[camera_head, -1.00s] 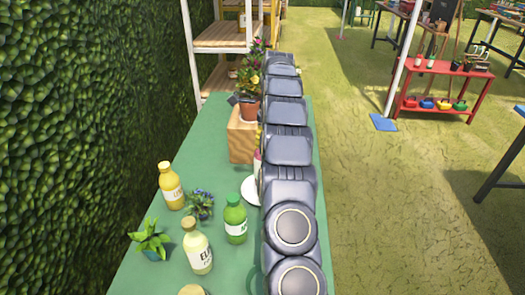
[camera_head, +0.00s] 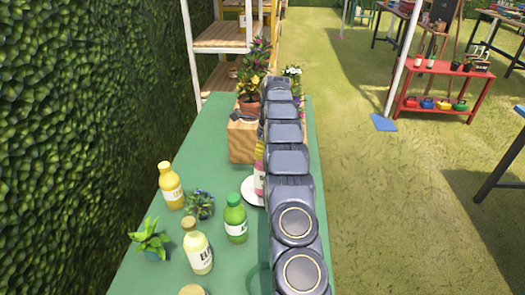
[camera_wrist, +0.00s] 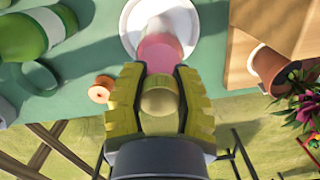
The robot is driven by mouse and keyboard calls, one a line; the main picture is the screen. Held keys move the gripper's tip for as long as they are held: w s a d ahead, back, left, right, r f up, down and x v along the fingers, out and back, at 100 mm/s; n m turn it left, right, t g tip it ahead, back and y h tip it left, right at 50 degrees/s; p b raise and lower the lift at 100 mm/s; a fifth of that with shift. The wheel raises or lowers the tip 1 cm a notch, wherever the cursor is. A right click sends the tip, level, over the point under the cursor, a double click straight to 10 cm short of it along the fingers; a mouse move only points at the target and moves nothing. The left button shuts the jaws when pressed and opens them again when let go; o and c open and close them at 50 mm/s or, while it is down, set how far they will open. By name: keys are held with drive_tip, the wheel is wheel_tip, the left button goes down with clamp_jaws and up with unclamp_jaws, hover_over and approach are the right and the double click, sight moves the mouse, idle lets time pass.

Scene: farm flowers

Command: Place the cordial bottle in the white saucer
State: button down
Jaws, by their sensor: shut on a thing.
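The cordial bottle (camera_wrist: 160,50) is pink with a tan cap. My gripper (camera_wrist: 160,98) is shut around its cap end, with a yellow-green finger on each side. In the wrist view the pink body overlaps the near part of the white saucer (camera_wrist: 131,22). In the head view the bottle (camera_head: 259,180) stands about upright, at the right part of the saucer (camera_head: 249,197) as seen. My arm hides the saucer's right side and most of my gripper. I cannot tell whether the bottle's base touches the saucer.
A green bottle (camera_head: 235,222), yellow bottle (camera_head: 171,188), pale bottle (camera_head: 197,250) and small plants stand left of the saucer on the green table (camera_head: 217,140).

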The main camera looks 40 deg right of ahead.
drive_tip(key=shift+r, duration=0.1)
drive_tip(key=c, duration=0.8)
unclamp_jaws()
drive_tip(key=r, duration=0.7)
drive_tip(key=shift+s+d, duration=0.25)
drive_tip(key=shift+s, duration=0.1)
drive_tip(key=shift+r, duration=0.2)
